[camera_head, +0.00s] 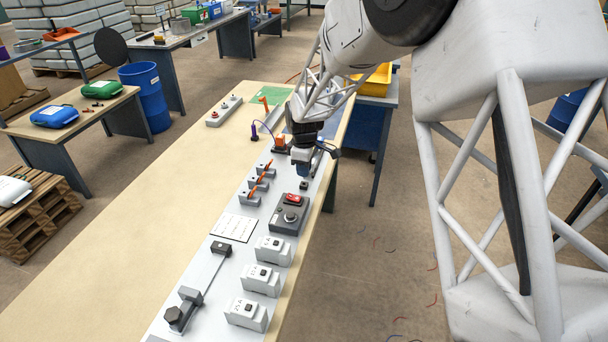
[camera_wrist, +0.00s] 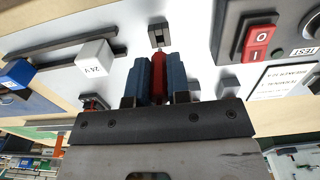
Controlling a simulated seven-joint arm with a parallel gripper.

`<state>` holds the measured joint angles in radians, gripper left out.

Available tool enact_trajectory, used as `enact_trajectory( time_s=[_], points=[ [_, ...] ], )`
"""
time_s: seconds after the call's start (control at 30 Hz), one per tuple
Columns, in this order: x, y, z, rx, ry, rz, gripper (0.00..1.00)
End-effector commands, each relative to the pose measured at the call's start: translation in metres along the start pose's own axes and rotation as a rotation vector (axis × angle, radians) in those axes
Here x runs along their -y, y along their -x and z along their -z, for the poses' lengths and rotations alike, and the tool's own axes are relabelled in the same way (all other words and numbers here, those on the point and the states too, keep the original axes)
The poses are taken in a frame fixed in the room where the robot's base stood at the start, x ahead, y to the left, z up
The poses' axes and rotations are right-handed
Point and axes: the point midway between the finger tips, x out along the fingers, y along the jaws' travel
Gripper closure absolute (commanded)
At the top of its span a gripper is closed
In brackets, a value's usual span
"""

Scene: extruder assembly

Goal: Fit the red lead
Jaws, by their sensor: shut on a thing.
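My gripper (camera_wrist: 158,80) is shut on the red lead (camera_wrist: 158,72), a slim red body between its two blue fingers. In the wrist view the lead's front end points at a small dark socket block (camera_wrist: 159,35) on the light panel, with a small gap in the picture; I cannot tell whether they touch. In the head view my gripper (camera_head: 309,168) is over the right edge of the panel, just beyond the same socket block (camera_head: 304,185). The red lead is hidden by the gripper there.
A white block marked 24 V (camera_wrist: 94,62) and a dark rail lie left of the fingers. A grey box with a red switch (camera_head: 293,199) stands close by. Several orange-levered parts (camera_head: 262,169) and white breaker blocks (camera_head: 273,250) line the panel. The table's left side is clear.

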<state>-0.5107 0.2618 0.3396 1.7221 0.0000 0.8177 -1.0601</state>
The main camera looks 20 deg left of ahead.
Motion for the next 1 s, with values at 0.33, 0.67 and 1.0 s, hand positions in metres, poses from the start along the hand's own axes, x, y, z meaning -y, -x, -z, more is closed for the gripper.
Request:
enact_trajectory(
  time_s=[0.33, 0.67, 1.0],
  points=[
    [0.040, 0.006, -0.022, 0.000, 0.000, 0.001, 1.00],
    [0.086, 0.012, -0.047, 0.000, 0.000, -0.001, 1.00],
    [0.124, 0.015, -0.068, 0.000, 0.000, 0.000, 1.00]
  ],
)
